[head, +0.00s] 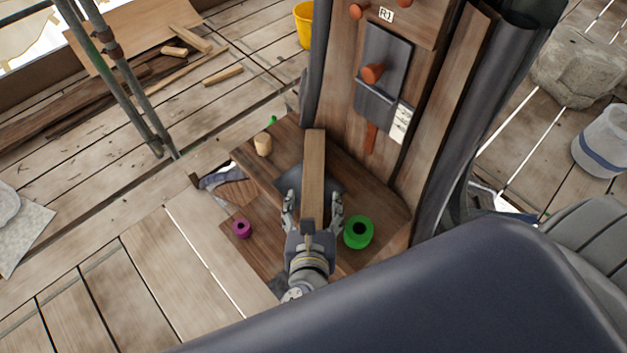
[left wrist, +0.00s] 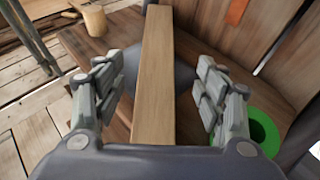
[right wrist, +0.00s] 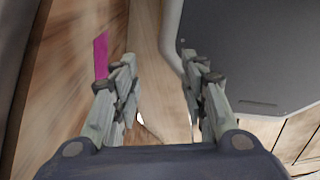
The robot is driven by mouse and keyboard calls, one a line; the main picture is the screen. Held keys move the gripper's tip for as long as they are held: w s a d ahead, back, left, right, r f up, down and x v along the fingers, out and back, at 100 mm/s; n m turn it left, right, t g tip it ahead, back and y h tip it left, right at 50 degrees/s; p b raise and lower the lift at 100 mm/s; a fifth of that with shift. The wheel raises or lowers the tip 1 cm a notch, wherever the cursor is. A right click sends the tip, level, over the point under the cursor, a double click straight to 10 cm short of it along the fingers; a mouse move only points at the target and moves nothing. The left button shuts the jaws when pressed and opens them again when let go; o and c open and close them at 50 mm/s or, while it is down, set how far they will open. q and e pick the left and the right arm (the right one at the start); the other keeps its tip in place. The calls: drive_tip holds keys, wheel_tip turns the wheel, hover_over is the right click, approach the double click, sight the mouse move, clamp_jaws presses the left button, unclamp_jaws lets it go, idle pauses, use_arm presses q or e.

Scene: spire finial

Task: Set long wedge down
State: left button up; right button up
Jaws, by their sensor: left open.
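The long wedge (head: 315,160) is a long, pale wooden bar over the brown wooden ledge (head: 381,199) at the foot of the timber post. A dark grey patch (head: 290,187) lies under it. My left gripper (head: 313,207) is open, with one finger on each side of the wedge's near end. In the left wrist view the wedge (left wrist: 155,75) runs between the fingers, with a gap on both sides. I cannot tell whether its whole length rests on the ledge. My right gripper (right wrist: 160,80) is open and empty; it shows only in its own wrist view.
A green ring (head: 358,232) lies right of the left gripper, a magenta ring (head: 242,229) to its left. A short wooden peg (head: 263,144) stands left of the wedge. The post carries a grey plate (head: 384,75) with orange pegs. A yellow bucket (head: 304,25) stands behind.

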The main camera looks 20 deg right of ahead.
sight(313, 177)
use_arm(q)
drive_tip(key=x, duration=0.4)
drive_tip(key=shift+w, duration=0.1)
drive_tip(key=shift+w+d+f, duration=0.15)
drive_tip(key=shift+w+f, duration=0.05)
drive_tip(key=shift+w, duration=0.2)
drive_tip(key=x, duration=0.4)
drive_tip(key=shift+w+f, duration=0.15)
drive_tip(key=shift+w, duration=0.25)
drive_tip(key=c, duration=1.4)
drive_tip(key=shift+c, duration=0.2)
use_arm(e)
drive_tip(key=shift+w+a, duration=0.15)
drive_tip(key=shift+w, duration=0.25)
